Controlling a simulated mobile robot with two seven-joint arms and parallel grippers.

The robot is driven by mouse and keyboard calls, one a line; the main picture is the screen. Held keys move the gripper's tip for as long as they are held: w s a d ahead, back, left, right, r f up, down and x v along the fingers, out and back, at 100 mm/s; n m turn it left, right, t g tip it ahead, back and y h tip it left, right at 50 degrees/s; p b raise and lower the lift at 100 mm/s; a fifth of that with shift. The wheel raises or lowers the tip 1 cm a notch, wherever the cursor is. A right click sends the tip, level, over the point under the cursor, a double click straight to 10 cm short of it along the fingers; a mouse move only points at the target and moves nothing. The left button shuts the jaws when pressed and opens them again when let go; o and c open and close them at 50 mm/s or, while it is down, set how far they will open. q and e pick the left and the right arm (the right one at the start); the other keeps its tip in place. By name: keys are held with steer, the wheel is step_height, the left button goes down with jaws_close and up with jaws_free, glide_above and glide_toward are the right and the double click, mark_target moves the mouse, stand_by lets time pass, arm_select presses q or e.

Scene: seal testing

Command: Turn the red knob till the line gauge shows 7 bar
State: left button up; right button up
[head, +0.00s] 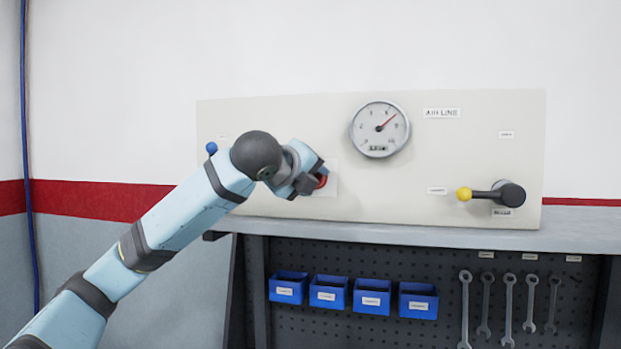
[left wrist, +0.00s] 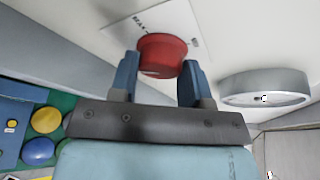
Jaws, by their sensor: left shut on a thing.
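The red knob (head: 322,181) sits on the pale panel, mostly hidden behind my left gripper (head: 308,183) in the head view. In the left wrist view the red knob (left wrist: 162,55) is between the two blue fingers of my left gripper (left wrist: 160,75), which is shut on it. The round line gauge (head: 380,129) is on the panel, up and to the right of the knob. Its red needle points to the upper right; the numbers and the small digital readout are too small to read surely. My right gripper is not in view.
The panel (head: 440,160) has an AIR LINE label (head: 441,113) and a lever with a yellow tip (head: 464,194) at the right. Several blue bins (head: 370,296) and wrenches (head: 509,308) hang below the shelf.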

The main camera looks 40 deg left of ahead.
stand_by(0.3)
arm_select(q)
steer(key=o, duration=0.9)
steer(key=b+v, duration=0.2)
steer(key=v, duration=1.1)
steer(key=shift+s, duration=0.3)
steer(key=shift+d, duration=0.1)
